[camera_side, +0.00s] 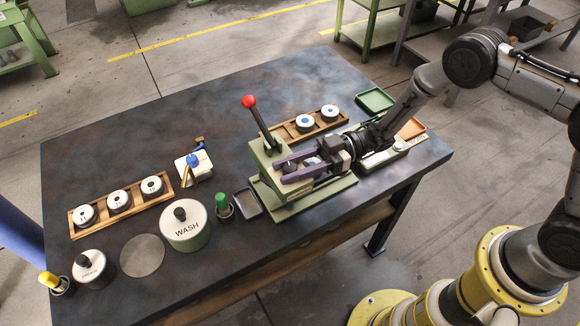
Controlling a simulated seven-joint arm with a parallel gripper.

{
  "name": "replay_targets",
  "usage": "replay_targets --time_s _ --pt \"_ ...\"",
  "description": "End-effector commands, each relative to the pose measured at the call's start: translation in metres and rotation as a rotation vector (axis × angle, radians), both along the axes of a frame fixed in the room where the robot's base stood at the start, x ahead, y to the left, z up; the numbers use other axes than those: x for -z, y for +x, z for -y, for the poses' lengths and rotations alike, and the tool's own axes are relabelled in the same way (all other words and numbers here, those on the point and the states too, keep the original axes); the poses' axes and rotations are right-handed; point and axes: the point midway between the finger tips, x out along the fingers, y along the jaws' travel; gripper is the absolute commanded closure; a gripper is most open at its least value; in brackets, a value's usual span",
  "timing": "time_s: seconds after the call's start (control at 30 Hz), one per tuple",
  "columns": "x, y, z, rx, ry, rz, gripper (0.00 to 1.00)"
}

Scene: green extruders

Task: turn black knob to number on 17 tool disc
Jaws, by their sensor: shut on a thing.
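A green extruder press (262,155) with a red-balled lever (249,101) stands on a green base near the table's right half. My gripper (283,171) reaches in from the right with its purple fingers at the front of this press. The fingers are closed around a small dark part, which looks like the black knob (290,166); they hide most of it. Its dial numbers cannot be read. White tool discs (119,200) sit in a wooden rack at the left, their labels too small to read surely. Two more discs (305,123) with blue centres sit in a rack behind the press.
A WASH pot (186,226), a smaller lidded pot (90,266), a green-handled tool (223,205) and a small dark tray (247,203) stand left of the press. A blue-topped device (193,165) stands behind them.

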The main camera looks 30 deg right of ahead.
Motion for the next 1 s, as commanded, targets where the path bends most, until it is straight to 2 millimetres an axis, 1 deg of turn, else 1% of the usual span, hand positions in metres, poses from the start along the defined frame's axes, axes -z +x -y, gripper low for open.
replay_targets --time_s 0.2,0.43,0.67,1.0 --pt "-0.0001 0.0011 0.0006 -0.149 0.002 -0.001 1.00" --pt "-0.0002 0.0005 0.0003 -0.249 0.002 -0.002 1.00" --pt "-0.0005 0.0000 0.0003 -0.289 0.003 -0.003 1.00" --pt "-0.0009 -0.0001 0.0001 -0.292 0.004 -0.003 1.00"
